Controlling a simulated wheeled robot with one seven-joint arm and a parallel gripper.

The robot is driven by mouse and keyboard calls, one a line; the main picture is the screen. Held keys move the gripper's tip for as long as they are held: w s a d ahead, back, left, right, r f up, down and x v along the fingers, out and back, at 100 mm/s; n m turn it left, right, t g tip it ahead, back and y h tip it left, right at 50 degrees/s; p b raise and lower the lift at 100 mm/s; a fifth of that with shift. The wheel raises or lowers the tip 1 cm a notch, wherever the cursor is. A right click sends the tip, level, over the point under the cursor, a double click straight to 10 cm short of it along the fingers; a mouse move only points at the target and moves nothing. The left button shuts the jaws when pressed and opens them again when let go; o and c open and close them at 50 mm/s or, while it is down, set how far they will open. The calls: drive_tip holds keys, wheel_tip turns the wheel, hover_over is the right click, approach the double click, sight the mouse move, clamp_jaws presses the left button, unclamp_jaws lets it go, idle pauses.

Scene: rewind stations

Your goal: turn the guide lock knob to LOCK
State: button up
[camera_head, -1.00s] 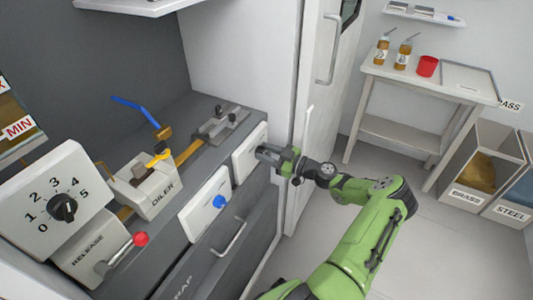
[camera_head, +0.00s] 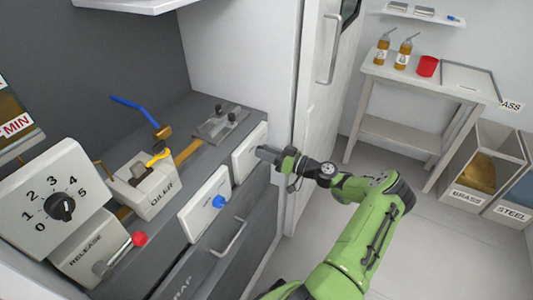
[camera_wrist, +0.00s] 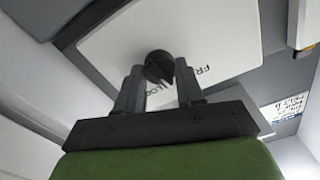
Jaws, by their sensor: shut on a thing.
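The guide lock knob (camera_wrist: 158,66) is a small dark round knob on a white panel (camera_wrist: 215,35). The wrist view shows it between the two fingertips of my gripper (camera_wrist: 159,74), which is shut on it. Parts of two labels show beside it, "FR" and "LOC", upside down and partly hidden by a finger. In the head view the same white panel (camera_head: 247,156) is at the right end of the bench front, and my gripper (camera_head: 266,154) reaches it from the right. The gripper hides the knob there, and I cannot read its setting.
A second white panel with a blue knob (camera_head: 219,201) is to the left. A drawer handle (camera_head: 230,238) sticks out below. The oiler (camera_head: 151,187), the red-tipped release lever (camera_head: 138,239) and a dial (camera_head: 62,207) are further left. A white door (camera_head: 318,100) stands close behind my gripper.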

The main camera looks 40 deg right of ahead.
drive_tip(key=m+p, duration=0.1)
drive_tip(key=m, duration=1)
drive_tip(key=shift+d+f, duration=0.1)
drive_tip(key=shift+f, duration=0.05)
drive_tip(key=shift+m, duration=0.5)
drive_tip(key=o, duration=1)
drive_tip(key=shift+o, duration=0.2)
drive_tip(key=p+v, duration=0.2)
drive_tip(key=v, duration=1.3)
drive_tip(key=shift+s, duration=0.35)
drive_tip(key=shift+d, duration=0.1)
